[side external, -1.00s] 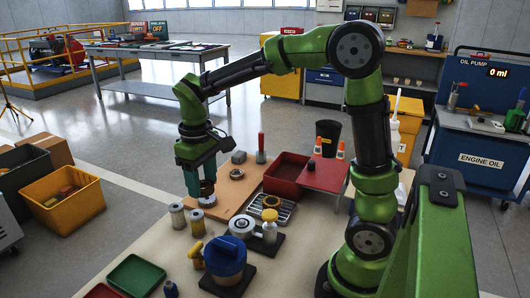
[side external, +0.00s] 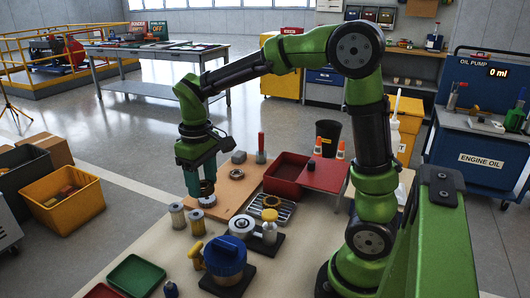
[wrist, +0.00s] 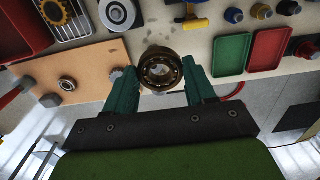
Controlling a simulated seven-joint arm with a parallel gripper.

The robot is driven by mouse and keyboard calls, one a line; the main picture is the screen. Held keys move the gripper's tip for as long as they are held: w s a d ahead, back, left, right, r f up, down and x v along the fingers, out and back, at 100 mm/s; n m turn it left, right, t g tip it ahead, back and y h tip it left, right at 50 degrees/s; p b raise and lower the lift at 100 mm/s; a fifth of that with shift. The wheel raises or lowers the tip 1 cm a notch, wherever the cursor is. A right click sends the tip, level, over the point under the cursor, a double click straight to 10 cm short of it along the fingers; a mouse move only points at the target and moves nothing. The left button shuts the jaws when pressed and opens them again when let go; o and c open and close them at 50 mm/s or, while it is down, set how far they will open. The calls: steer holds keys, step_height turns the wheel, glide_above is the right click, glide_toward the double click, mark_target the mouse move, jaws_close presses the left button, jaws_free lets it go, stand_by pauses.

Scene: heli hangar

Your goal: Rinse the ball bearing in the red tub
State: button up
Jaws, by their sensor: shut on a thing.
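A dark, brownish ball bearing (wrist: 160,72) sits between my fingertips in the wrist view, its open ring facing the camera. My gripper (wrist: 160,78) is shut on it. In the side view my gripper (side external: 205,180) points down and holds the bearing (side external: 207,188) just above the left part of the wooden board. The red tub (side external: 285,178) stands at the board's far right side, well to the right of my gripper. It also shows in the wrist view (wrist: 22,32), partly cut off. Its inside is only partly visible.
A small gear (wrist: 116,73) and another ring-shaped bearing (wrist: 67,83) lie on the board (wrist: 75,62). A wire rack (side external: 284,211) stands before the tub. Two canisters (side external: 178,215) stand left of the board. A red-topped stand (side external: 324,178) adjoins the tub's right.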

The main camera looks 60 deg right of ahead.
steer(key=shift+d, duration=0.3)
stand_by(0.4)
steer(key=shift+a, duration=0.3)
steer(key=shift+d, duration=0.3)
stand_by(0.6)
step_height(320, 180, up, 9)
steer(key=shift+f, duration=0.2)
stand_by(1.0)
stand_by(2.0)
steer(key=shift+r, duration=2)
